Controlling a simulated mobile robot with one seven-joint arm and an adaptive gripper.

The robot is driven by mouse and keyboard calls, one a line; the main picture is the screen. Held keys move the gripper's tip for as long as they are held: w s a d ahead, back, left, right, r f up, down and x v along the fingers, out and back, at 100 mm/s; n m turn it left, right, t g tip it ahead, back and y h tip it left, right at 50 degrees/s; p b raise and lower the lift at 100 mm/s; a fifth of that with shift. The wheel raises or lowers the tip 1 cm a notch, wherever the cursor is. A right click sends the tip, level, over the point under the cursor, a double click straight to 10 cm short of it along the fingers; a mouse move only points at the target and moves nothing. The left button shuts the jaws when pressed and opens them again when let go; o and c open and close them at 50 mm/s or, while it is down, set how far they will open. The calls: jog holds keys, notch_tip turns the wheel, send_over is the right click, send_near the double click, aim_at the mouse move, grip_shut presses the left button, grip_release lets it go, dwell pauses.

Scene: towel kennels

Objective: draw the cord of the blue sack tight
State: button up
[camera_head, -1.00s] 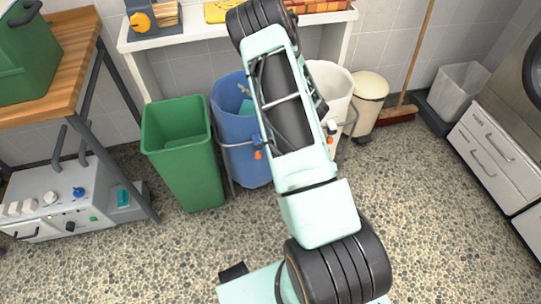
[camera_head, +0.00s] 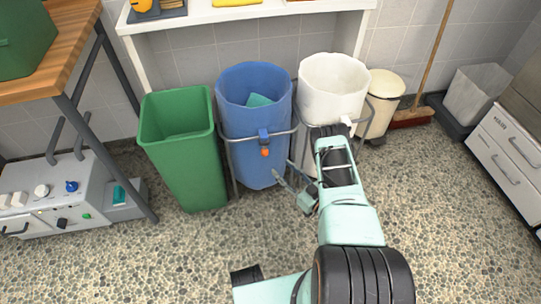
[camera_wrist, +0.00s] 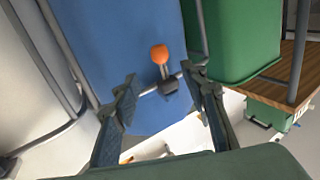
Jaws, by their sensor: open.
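The blue sack (camera_head: 252,120) hangs open in a grey metal stand, with a teal cloth (camera_head: 259,100) inside. My gripper (camera_head: 287,178) is low in front of the sack's right side, open and empty. In the wrist view the orange ball (camera_wrist: 159,54) and the dark cord lock (camera_wrist: 168,87) appear between and beyond the open fingers (camera_wrist: 158,82), with the blue sack (camera_wrist: 140,45) behind. No contact with the ball is visible.
A green bin (camera_head: 180,155) stands left of the blue sack and a white sack (camera_head: 333,80) right of it, partly behind my arm. A cream pedal bin (camera_head: 384,95) and a broom (camera_head: 412,114) are further right. The speckled floor in front is clear.

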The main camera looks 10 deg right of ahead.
aim_at(267, 154)
jog(key=b+x, duration=0.2)
jog(key=x, duration=0.8)
jog(key=shift+w, duration=0.1)
jog(key=shift+c, duration=0.5)
grip_shut()
